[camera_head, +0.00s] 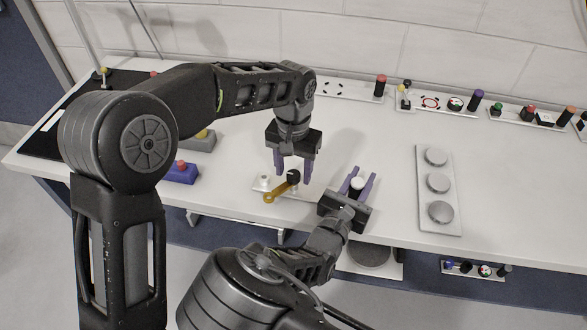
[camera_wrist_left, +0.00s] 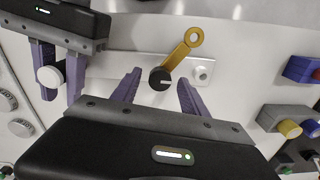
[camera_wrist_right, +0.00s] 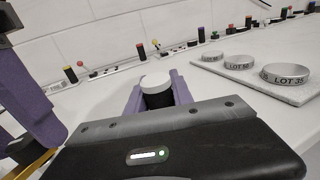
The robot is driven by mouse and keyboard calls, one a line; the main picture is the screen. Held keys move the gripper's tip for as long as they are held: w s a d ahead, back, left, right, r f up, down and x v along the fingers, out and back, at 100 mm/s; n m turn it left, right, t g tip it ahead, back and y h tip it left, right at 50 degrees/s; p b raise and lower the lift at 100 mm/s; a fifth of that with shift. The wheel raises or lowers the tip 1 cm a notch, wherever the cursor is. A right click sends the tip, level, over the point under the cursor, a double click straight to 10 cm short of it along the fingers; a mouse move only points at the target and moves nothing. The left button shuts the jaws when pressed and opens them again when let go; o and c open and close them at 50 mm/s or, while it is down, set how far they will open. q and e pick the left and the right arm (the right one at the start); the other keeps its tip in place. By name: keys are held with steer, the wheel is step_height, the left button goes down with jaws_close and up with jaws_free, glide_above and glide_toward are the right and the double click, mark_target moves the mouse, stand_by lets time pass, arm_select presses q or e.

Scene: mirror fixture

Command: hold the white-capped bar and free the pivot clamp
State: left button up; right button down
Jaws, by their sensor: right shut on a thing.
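The pivot clamp has a black knob (camera_head: 293,177) with a white mark and a yellow lever (camera_head: 275,194) ending in a ring. In the left wrist view the knob (camera_wrist_left: 160,78) lies ahead of and between my left gripper's (camera_wrist_left: 158,88) spread purple fingers. My left gripper (camera_head: 293,172) is open, pointing down over the knob, and contact is not visible. My right gripper (camera_head: 357,182) is shut on the white-capped bar (camera_head: 357,184). In the right wrist view the bar's white cap (camera_wrist_right: 155,80) and dark body show between the fingers; its lower part is hidden.
The metal fixture plate (camera_wrist_left: 118,66) carries a small round fitting (camera_wrist_left: 203,74) beside the lever. A plate with three grey discs (camera_head: 438,213) lies to the right. Button boxes (camera_head: 181,172) stand to the left, and small coloured parts line the back. The white table (camera_head: 395,150) has clear room between.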

mark_target(293, 174)
arm_select(q)
step_height(293, 174, up, 12)
stand_by(0.7)
steer(key=shift+c, duration=0.5)
